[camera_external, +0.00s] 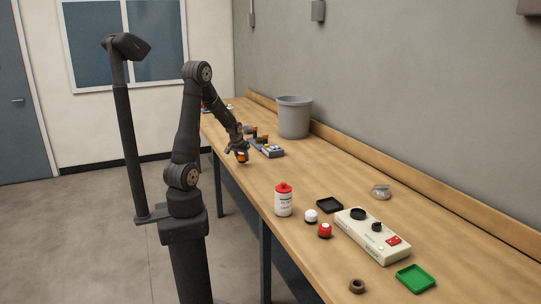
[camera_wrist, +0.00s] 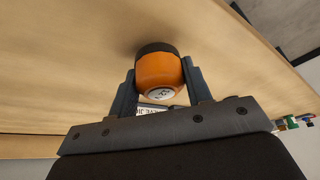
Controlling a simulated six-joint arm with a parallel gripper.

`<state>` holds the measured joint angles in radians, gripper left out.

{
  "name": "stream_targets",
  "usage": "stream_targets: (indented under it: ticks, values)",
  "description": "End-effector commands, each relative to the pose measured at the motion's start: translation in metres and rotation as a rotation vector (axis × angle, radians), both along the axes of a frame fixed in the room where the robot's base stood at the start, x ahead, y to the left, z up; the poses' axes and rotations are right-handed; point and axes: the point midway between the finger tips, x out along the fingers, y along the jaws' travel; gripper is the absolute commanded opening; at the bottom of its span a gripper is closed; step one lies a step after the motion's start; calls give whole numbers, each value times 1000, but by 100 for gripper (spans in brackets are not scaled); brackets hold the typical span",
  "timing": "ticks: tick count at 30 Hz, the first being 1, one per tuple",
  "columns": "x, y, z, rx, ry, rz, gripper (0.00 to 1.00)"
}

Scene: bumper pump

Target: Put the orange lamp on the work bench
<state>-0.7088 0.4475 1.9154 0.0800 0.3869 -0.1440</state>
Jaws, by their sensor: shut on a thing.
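The orange lamp (camera_wrist: 160,75) has a dark base and a pale printed end; in the wrist view it sits between the two fingers of my gripper (camera_wrist: 157,88), which is shut on it. In the external view the lamp (camera_external: 242,157) is a small orange spot at the tip of my gripper (camera_external: 241,154), low over the near edge of the work bench (camera_external: 255,183). I cannot tell whether the lamp touches the bench top. Part of its sides is hidden by the fingers.
A grey-blue device (camera_external: 268,149) with orange and dark parts stands just right of my gripper, with a grey bin (camera_external: 294,117) behind. A red-capped bottle (camera_external: 283,200), a beige control box (camera_external: 372,236) and a green tray (camera_external: 415,279) stand nearer. Bench between device and bottle is clear.

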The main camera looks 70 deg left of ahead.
Motion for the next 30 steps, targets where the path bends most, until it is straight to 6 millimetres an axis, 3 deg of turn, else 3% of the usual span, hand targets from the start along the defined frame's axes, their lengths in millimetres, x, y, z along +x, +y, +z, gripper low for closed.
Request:
stream_targets:
  ticks: [4, 16, 17, 20, 30]
  values:
    - [0, 0, -16, -1, 1, 0, 21]
    - [0, 0, -21, 0, 0, 1, 21]
    - [0, -1, -21, -1, 0, 1, 47]
    - [0, 0, -21, 0, 0, 1, 67]
    - [0, 0, -18, 1, -1, 0, 67]
